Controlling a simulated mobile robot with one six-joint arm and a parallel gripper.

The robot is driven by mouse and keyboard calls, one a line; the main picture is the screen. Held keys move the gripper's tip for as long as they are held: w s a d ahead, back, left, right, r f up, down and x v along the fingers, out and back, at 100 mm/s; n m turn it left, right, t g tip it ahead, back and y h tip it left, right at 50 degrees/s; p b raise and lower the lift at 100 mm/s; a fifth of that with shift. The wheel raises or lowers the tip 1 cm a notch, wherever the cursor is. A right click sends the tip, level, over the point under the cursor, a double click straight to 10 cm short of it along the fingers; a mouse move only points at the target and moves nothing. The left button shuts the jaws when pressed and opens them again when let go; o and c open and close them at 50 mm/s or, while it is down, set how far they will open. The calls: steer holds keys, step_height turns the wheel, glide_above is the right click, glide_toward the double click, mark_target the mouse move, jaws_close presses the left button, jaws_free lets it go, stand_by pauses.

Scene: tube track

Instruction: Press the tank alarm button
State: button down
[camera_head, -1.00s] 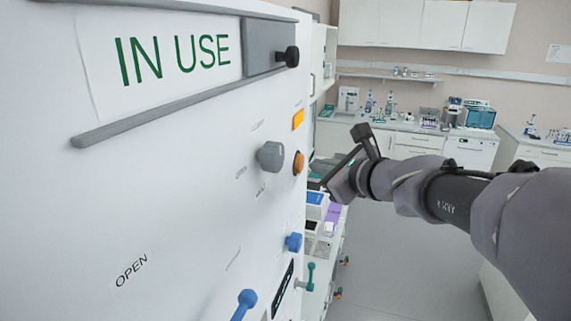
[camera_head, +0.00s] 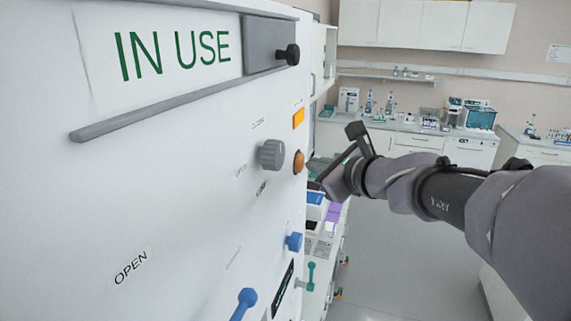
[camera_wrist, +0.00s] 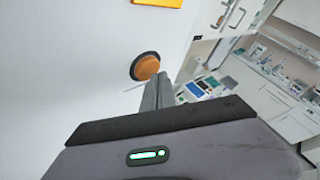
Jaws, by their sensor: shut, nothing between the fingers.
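The round orange button (camera_head: 298,161) sits in a dark ring on the white panel, below a small orange label plate. I take it to be the tank alarm button. It also shows in the wrist view (camera_wrist: 146,67), upper middle. My gripper (camera_head: 318,178) is shut and empty, just right of the button in the head view. In the wrist view, the closed fingers (camera_wrist: 161,82) reach toward the panel, with their tips close to the button's lower right edge. I cannot tell whether they touch it. The button's face is largely uncovered.
A grey knob (camera_head: 271,154) stands out left of the button. A blue knob (camera_head: 293,242) and a blue lever (camera_head: 243,303) are lower down. An "IN USE" sign (camera_head: 170,55) with a grey slider (camera_head: 268,45) is above. The floor (camera_head: 395,250) on the right is clear.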

steer(key=shift+w+a, duration=0.15)
steer(key=shift+a, duration=0.25)
stand_by(0.8)
steer(key=shift+d, duration=0.1)
steer(key=shift+s+d, duration=0.35)
steer(key=shift+d, duration=0.4)
steer(key=d, duration=0.1)
steer(key=s+d, duration=0.1)
steer(key=d, duration=0.1)
steer(key=s+d, duration=0.1)
steer(key=shift+d+b, duration=0.3)
